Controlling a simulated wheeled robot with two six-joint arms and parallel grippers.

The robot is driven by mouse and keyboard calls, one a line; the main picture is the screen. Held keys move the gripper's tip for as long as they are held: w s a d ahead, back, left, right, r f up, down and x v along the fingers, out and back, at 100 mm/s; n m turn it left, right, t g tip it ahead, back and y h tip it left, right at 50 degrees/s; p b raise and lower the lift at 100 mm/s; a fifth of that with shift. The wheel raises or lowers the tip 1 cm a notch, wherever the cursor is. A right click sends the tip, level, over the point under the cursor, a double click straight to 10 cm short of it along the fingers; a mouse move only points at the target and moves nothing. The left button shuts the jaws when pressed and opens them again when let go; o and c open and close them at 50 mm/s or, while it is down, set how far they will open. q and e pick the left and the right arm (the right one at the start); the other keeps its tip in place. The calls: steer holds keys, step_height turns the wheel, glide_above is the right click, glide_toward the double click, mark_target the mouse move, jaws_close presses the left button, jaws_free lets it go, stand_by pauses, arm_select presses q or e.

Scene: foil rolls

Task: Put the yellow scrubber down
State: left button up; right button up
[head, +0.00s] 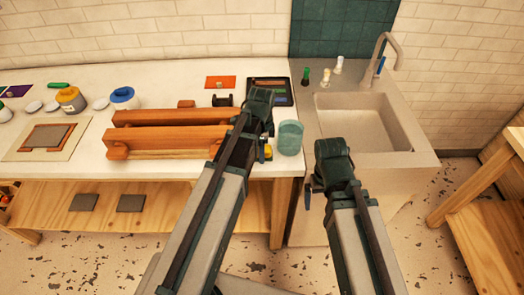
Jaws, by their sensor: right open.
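A small yellow piece, which looks like the yellow scrubber (268,152), shows at the table's front edge, just right of my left forearm and left of the glass. Most of it is hidden behind my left arm. My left gripper (262,147) points down beside it, largely covered by my own arm, so I cannot tell whether its jaws hold the scrubber. My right gripper (312,187) is open and hangs in front of the sink cabinet, right of the table, with nothing seen in it.
A greenish glass (290,138) stands close to the scrubber. Long wooden blocks (165,140) lie left of my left arm. The sink basin (365,124) and faucet (385,48) are at the right. The worktop (205,72) has free room at the back.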

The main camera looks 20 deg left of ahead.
arm_select(q)
steer(key=o, duration=0.4)
steer(key=shift+o, duration=0.2)
step_height(320, 180, up, 12)
steer(key=p, duration=1.2)
steer(key=shift+r, duration=0.15)
step_height(320, 180, down, 12)
steer(key=b, duration=1.1)
steer(key=shift+b, duration=0.35)
